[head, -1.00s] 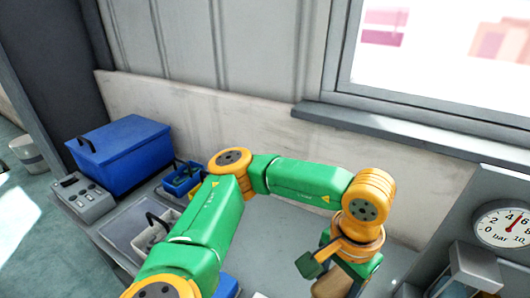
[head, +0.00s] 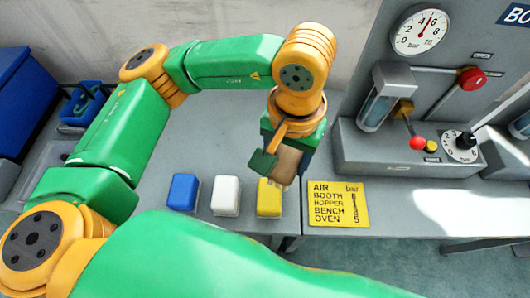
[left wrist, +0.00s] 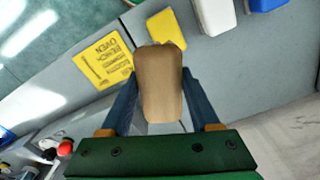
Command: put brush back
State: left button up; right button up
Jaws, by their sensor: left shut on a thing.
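My left gripper (head: 282,160) is shut on a tan, rounded thing (head: 288,163), which I take to be the brush. It points down over the bench near the yellow block. In the left wrist view the same tan brush (left wrist: 158,80) sits between the two dark blue fingers of my left gripper (left wrist: 159,95). Bristles cannot be made out. My right gripper is not in view.
Blue (head: 183,191), white (head: 226,195) and yellow (head: 269,197) blocks stand in a row on the bench's front edge. A yellow sign (head: 338,204) lies to their right. A control panel (head: 410,150) with gauge (head: 422,31) and levers rises at right. A small blue tray (head: 84,104) is at left.

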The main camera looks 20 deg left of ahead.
pick_arm(q)
jog(key=shift+s+d+f, duration=0.1)
jog(key=shift+s+d, duration=0.2)
jog(key=shift+d, duration=0.25)
jog(key=shift+s+d+f, duration=0.1)
jog(key=shift+s+d, duration=0.15)
jog(key=shift+d, duration=0.25)
jog(key=w+a+f+p, duration=0.2)
jog(key=w+a+f, duration=0.2)
jog(key=w+f, duration=0.1)
jog(key=w+a+f+p, duration=0.3)
jog(key=w+a+f, duration=0.2)
jog(key=shift+a, duration=0.2)
jog(key=shift+f, duration=1.4)
jog(key=shift+d+f, duration=0.1)
jog(key=shift+f, duration=0.1)
jog(key=o, duration=1.3)
jog(key=shift+r, duration=0.1)
